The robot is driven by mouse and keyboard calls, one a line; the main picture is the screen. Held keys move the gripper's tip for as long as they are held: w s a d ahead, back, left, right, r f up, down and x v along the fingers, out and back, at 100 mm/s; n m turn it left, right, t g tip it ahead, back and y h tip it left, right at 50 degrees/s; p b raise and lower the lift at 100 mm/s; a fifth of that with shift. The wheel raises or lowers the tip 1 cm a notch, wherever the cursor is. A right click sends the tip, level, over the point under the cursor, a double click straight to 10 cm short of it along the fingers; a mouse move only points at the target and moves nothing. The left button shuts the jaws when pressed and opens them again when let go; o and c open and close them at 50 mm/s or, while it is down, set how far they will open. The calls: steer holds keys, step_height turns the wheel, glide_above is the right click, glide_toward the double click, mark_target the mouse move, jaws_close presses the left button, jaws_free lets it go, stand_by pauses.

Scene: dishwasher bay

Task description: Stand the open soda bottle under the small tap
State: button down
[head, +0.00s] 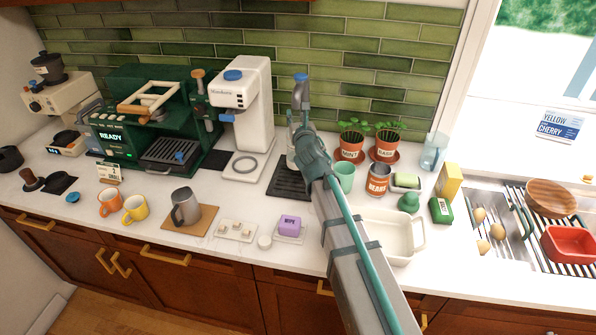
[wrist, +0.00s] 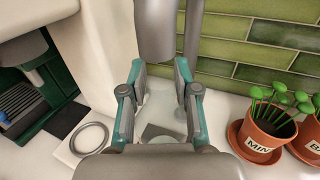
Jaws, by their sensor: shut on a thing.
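My gripper (head: 302,140) is at the small tap (head: 300,92), a grey metal tap with a blue top, in front of the green tiles. In the wrist view the tap's grey body (wrist: 155,28) hangs just above and beyond my fingers (wrist: 160,100). The fingers are shut on a clear, pale bottle (wrist: 158,112), which looks upright between them. In the head view my gripper and arm hide most of it. A black ribbed drip mat (head: 288,184) lies below. I cannot tell whether the bottle's base touches it or whether its mouth is exactly under the spout.
A white coffee machine (head: 243,100) stands close on the left. Two potted herbs (head: 350,147) and a green cup (head: 345,176) are close on the right. A white dish (head: 404,238) and a purple block (head: 290,222) are nearer the counter's front. The sink (head: 480,200) is far right.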

steer(key=shift+f+b, duration=1.35)
steer(key=shift+f, duration=0.05)
steer(key=shift+f, duration=0.2)
steer(key=c, duration=0.8)
jaws_free()
steer(key=shift+c, duration=0.2)
steer(key=shift+r, duration=0.15)
steer(key=v, duration=1.2)
